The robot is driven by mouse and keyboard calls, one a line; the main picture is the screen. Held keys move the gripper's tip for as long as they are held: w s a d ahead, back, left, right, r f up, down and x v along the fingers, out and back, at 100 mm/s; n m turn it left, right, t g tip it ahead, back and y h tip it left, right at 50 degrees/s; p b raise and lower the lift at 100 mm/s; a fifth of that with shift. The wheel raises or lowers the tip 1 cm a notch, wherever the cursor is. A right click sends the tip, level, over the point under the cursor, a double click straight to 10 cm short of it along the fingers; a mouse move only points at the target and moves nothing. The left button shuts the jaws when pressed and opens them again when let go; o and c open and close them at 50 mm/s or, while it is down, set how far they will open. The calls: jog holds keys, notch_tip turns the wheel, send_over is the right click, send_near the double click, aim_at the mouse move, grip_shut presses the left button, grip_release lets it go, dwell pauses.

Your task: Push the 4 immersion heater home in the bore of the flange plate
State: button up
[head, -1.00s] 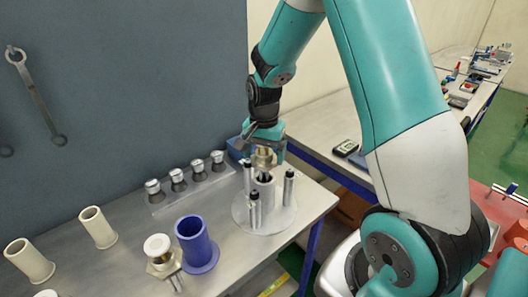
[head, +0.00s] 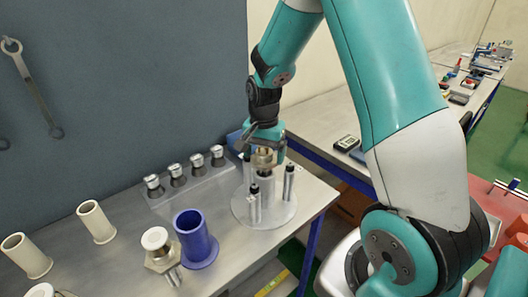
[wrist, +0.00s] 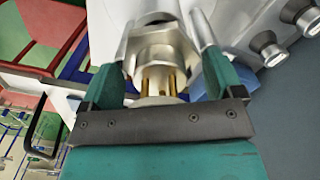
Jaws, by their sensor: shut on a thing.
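My gripper (head: 264,148) is shut on the immersion heater (head: 264,158) and holds it over the middle of the flange plate. Its hexagonal metal head (wrist: 160,48) sits between the two fingers in the wrist view, with brass-coloured pins toward the palm. The flange plate (head: 280,216) is a round pale disc with a central upright sleeve (head: 266,187) and several slim posts around it. The heater's head is at or just above the sleeve's top. Its lower part is hidden, and I cannot tell how deep it sits.
A blue tube (head: 195,238) and another hex-headed piece with a white cap (head: 157,250) are at the front left. A clear rack (head: 190,188) with several silver-capped pieces stands behind. Cream tubes (head: 96,222) are farther left. The posts stand close around the sleeve.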

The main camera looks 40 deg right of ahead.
jog(key=shift+f+b, duration=1.05)
jog(key=shift+f, duration=0.55)
jog(key=o, duration=0.8)
jog(key=shift+c, duration=0.2)
jog(key=shift+r, duration=0.1)
notch_tip(320, 180, up, 7)
jog(key=p, duration=0.6)
notch_tip(320, 180, up, 17)
jog(key=b, duration=0.3)
jog(key=shift+r, duration=0.15)
